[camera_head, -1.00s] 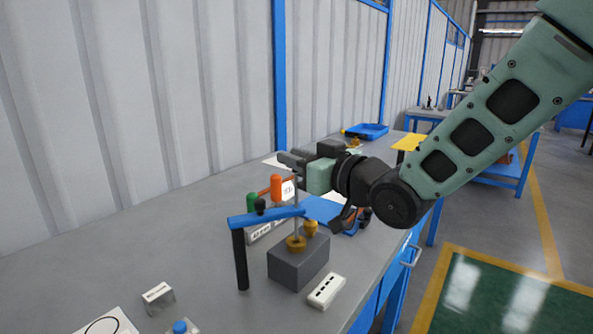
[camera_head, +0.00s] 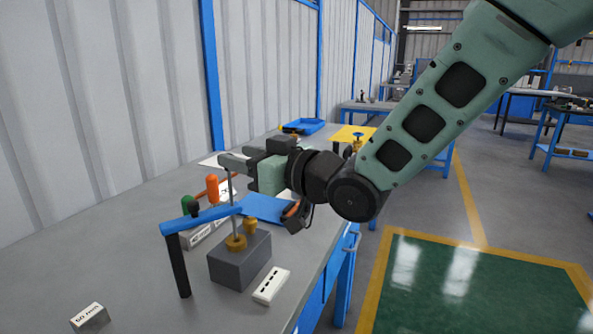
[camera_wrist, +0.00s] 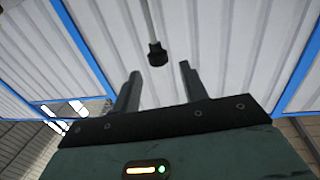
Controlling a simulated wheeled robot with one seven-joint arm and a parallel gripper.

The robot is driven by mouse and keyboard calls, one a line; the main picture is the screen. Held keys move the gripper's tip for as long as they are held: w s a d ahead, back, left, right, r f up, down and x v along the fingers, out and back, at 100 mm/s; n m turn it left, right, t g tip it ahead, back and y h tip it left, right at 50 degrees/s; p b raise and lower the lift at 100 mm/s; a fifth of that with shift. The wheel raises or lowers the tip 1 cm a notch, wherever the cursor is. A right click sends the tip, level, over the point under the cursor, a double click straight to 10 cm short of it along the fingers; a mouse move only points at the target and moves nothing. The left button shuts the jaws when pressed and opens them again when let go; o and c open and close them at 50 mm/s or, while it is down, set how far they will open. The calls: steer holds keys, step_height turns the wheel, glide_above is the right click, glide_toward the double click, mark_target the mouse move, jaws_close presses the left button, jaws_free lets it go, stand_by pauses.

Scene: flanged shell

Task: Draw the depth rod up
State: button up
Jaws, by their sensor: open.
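The depth rod (camera_head: 234,208) is a thin grey upright rod standing in a brass collar (camera_head: 236,243) on a dark grey block (camera_head: 240,264). My gripper (camera_head: 238,160) is open and level at the rod's upper end, where its fingers hide the top in the head view. In the wrist view, which looks upside down, the rod ends in a black knob (camera_wrist: 157,54). The knob lies between the lines of my open fingers (camera_wrist: 160,70), looking slightly beyond their tips; no contact shows. A small brass knob (camera_head: 250,225) sits beside the collar.
A blue bar (camera_head: 203,218) on a black post (camera_head: 178,265) runs close to the rod. Orange-topped (camera_head: 212,187) and green-topped (camera_head: 188,203) handles stand behind it. A white slotted block (camera_head: 271,286) lies in front. The bench's left side is mostly clear.

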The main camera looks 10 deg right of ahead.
steer(key=b+v, duration=0.8)
steer(key=v, duration=0.5)
steer(key=shift+s, duration=0.2)
steer(key=shift+d+r, duration=0.1)
step_height(320, 180, down, 15)
steer(key=s+m+g+h, duration=0.15)
steer(key=g+h, duration=0.25)
steer(key=h, duration=0.4)
steer(key=s+d+f+g+h, duration=0.1)
steer(key=s+f+g+h, duration=0.1)
steer(key=s+f+g, duration=0.5)
steer(key=s+f+g+h, duration=0.2)
steer(key=s+f, duration=0.1)
steer(key=s, duration=0.7)
step_height(320, 180, up, 15)
steer(key=p, duration=1.5)
